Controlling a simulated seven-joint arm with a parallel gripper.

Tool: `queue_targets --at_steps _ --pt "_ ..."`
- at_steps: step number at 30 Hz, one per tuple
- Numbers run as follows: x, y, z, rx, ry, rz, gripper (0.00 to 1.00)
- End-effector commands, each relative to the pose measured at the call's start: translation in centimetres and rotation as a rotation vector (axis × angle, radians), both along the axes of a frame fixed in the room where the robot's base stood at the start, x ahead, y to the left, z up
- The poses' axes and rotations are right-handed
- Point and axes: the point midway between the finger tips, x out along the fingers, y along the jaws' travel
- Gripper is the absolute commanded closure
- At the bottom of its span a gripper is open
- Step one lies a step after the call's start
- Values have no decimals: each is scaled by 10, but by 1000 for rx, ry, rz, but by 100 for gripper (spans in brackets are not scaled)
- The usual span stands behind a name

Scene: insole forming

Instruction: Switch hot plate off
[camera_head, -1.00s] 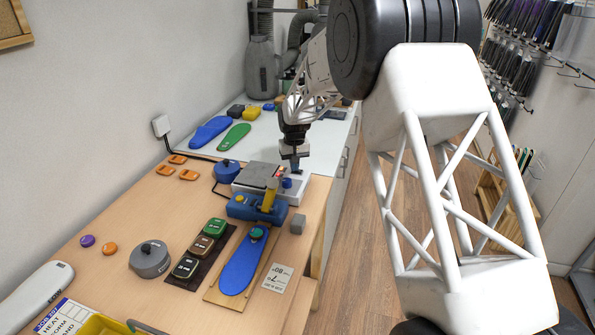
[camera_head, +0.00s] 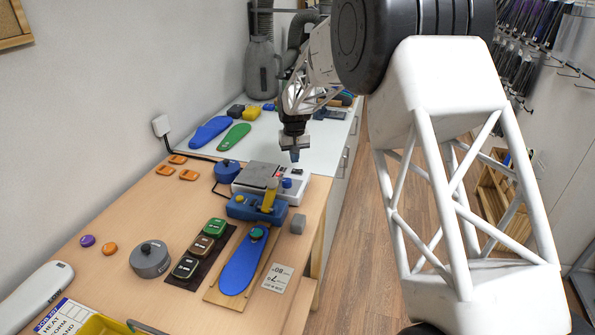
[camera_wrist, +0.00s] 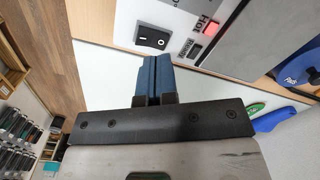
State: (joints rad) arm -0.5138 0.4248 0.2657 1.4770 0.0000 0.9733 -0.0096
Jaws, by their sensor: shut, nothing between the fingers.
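The hot plate (camera_head: 240,187) is a white box with a grey heating surface (camera_head: 262,170), on the wooden bench. Its black rocker switch (camera_wrist: 152,38) carries I and O marks in the wrist view; I cannot tell which side is pressed. A red lamp (camera_wrist: 210,28) by the word "Hot" looks bright. A dark label window (camera_wrist: 194,50) sits beside it. My gripper (camera_head: 295,157) is shut and empty, pointing down above the right rear corner of the hot plate. In the wrist view its blue fingertips (camera_wrist: 152,57) are together, just short of the switch, apparently apart from it.
A blue clamp device (camera_head: 245,208) with a yellow lever stands in front of the hot plate. A blue round pot (camera_head: 227,171) is at its left. A blue insole (camera_head: 242,265) lies on a board in front. Blue and green insoles lie on the white surface behind.

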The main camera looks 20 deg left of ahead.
Motion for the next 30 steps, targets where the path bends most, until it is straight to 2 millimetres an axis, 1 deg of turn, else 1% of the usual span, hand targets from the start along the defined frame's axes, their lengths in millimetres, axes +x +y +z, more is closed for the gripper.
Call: queue_targets --at_steps 18,30 --pt "0 0 32 0 1 0 100" --pt "0 0 35 0 1 0 100"
